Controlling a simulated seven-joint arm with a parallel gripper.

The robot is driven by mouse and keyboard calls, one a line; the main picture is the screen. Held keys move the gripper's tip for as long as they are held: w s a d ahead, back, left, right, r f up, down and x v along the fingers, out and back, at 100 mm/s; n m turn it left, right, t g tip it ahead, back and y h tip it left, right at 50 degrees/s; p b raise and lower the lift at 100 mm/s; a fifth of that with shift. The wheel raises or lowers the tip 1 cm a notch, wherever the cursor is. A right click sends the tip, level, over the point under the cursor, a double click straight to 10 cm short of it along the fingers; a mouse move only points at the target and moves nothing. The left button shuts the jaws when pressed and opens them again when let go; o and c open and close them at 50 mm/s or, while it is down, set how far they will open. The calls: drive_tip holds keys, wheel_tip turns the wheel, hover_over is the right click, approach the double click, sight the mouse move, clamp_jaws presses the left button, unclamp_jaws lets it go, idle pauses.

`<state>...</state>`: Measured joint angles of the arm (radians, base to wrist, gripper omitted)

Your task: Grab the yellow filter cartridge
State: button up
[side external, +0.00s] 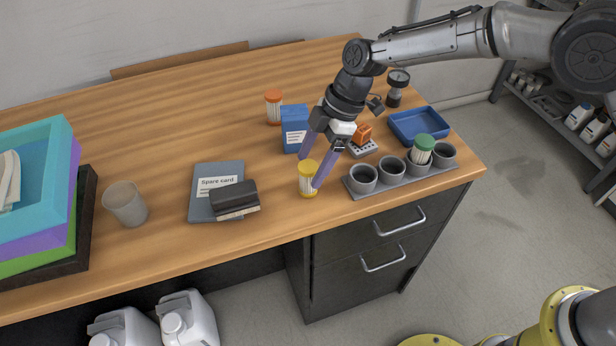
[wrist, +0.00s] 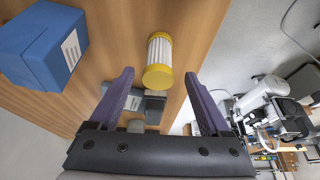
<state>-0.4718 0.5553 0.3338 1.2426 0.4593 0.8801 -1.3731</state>
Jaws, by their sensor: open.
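The yellow filter cartridge (side external: 307,180) stands upright on the wooden table near its front edge. It has yellow end caps and a pale pleated body. In the wrist view the cartridge (wrist: 158,60) appears ahead of the fingers, between their lines.
A blue box (side external: 294,128) stands close behind the cartridge. A grey rack of cups (side external: 395,183) holds a green-capped cartridge (side external: 422,150) to the right. An orange-capped cartridge (side external: 273,107) stands behind.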

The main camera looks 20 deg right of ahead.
sight(300, 188)
drive_tip(key=shift+x, duration=3.05)
drive_tip(key=shift+w+d, duration=0.1)
clamp_jaws()
